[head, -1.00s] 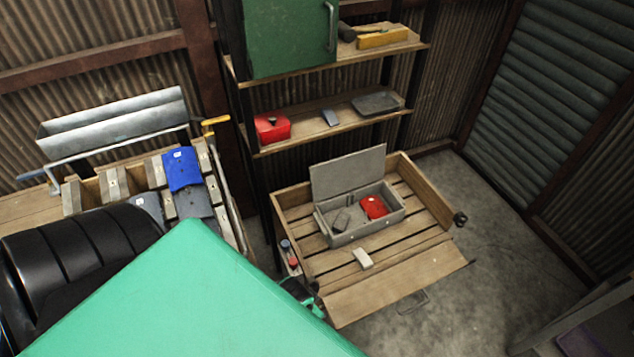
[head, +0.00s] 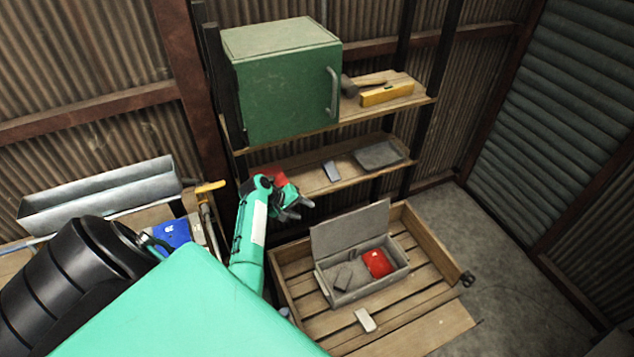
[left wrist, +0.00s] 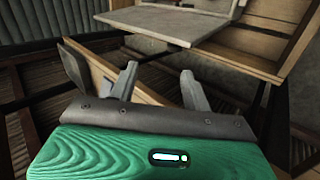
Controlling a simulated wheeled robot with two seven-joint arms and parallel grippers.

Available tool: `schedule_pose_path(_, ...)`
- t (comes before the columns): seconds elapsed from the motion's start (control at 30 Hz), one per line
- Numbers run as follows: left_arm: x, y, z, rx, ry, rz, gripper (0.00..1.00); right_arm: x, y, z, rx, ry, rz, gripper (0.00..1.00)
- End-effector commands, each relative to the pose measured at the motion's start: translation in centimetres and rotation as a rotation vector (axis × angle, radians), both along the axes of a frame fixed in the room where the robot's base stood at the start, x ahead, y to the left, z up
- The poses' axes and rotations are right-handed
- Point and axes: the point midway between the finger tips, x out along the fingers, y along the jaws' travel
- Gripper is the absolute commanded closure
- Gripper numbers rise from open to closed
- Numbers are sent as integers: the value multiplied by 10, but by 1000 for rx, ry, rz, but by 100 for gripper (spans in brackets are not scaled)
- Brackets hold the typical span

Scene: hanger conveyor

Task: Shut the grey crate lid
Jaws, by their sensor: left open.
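The grey crate (head: 342,297) stands in the wooden tray, and its lid (head: 350,232) is raised, close to upright at the back edge. A red box (head: 378,263) and a small dark block (head: 343,276) lie inside. My left gripper (head: 302,210) is open and empty, left of the lid's upper left corner and apart from it in the head view. In the left wrist view the spread fingers (left wrist: 159,70) have nothing between them. A flat grey panel beyond them looks like the lid (left wrist: 150,22). My right gripper is not in view.
The wooden tray (head: 287,287) has a loose pale block (head: 365,320) in front of the crate. Behind stand shelves with a green cabinet (head: 285,95), a yellow level (head: 387,94) and a grey dish (head: 380,155). The lower shelf's red item (head: 281,178) is partly hidden by my arm.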

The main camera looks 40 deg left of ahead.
Motion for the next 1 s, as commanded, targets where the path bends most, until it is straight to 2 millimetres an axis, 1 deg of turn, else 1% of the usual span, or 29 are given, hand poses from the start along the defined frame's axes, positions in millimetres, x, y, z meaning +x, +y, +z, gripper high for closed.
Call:
schedule_pose_path(0.03,5,2,5,-28,-11,17,51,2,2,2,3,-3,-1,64)
schedule_pose_path(0.1,10,4,8,-53,-24,32,51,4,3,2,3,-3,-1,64)
schedule_pose_path(0.17,11,4,8,-65,-29,39,51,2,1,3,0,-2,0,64)
schedule_pose_path(0.27,12,5,2,-73,-30,43,51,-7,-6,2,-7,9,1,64)
schedule_pose_path(0.4,12,4,-17,-73,-29,43,51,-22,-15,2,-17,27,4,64)
schedule_pose_path(0.5,12,4,-39,-70,-31,42,51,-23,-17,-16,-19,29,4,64)
schedule_pose_path(0.67,12,4,-61,-67,-31,42,51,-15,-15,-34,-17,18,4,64)
schedule_pose_path(0.8,11,5,-78,-66,-30,42,51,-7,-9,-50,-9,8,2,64)
schedule_pose_path(1.0,28,-6,-95,-67,-31,40,51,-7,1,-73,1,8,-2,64)
